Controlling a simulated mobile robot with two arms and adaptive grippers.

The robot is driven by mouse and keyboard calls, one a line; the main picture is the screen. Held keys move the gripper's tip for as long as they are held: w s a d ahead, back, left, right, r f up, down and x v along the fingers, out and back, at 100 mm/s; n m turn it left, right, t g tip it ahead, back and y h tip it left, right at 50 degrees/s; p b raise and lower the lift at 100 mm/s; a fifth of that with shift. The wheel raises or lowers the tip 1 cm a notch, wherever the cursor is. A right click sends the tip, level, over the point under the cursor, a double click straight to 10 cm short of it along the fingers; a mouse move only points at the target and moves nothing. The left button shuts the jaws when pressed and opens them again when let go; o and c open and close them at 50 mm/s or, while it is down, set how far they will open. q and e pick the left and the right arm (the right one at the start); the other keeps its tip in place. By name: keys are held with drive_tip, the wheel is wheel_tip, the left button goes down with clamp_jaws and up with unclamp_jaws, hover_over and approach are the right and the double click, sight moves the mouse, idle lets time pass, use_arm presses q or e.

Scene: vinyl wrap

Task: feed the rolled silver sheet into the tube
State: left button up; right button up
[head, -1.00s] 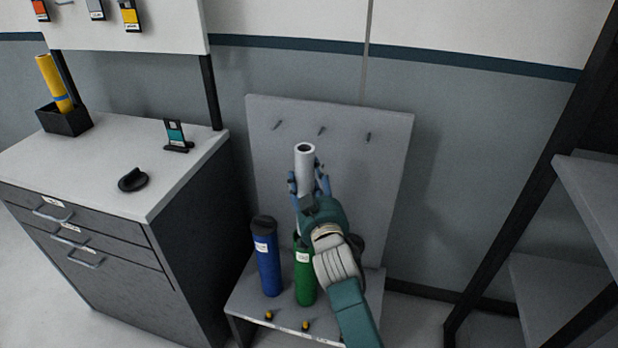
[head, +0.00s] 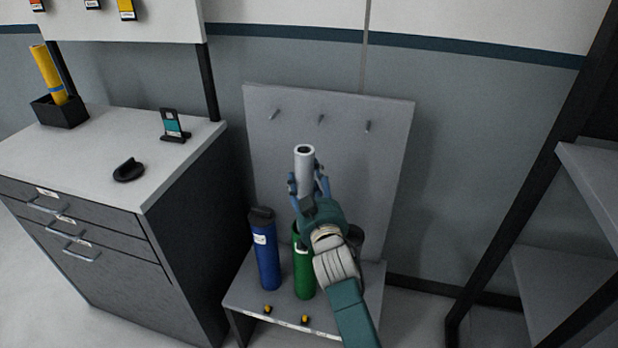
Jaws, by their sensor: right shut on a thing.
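The rolled silver sheet (head: 305,161) stands nearly upright in my right gripper (head: 309,185), which is shut around its lower part. Its open upper end shows a dark hole. Below the gripper a green tube (head: 303,275) stands on the low bench, its top partly hidden by my right arm. A blue tube (head: 265,255) with a dark cap stands to its left. A dark round shape behind my right wrist is mostly hidden. I cannot tell whether the roll's lower end touches the green tube. My left gripper is out of view.
The low bench (head: 243,293) has a back panel (head: 275,150) with several pegs. A drawer cabinet (head: 95,158) stands left, with a black cap-like piece (head: 128,170), a small stand (head: 173,127) and a yellow roll (head: 47,72) in a black box. A shelf rack (head: 590,190) is at right.

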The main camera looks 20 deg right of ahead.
drive_tip(key=shift+f, duration=0.5)
drive_tip(key=shift+w+f+b, duration=0.1)
drive_tip(key=shift+f+b, duration=1.25)
drive_tip(key=shift+f, duration=0.3)
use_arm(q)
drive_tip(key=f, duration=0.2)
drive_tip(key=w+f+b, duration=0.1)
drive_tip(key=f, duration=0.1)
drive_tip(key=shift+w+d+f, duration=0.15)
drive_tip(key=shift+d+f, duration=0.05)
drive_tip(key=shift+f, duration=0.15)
use_arm(e)
drive_tip(key=shift+f, duration=0.95)
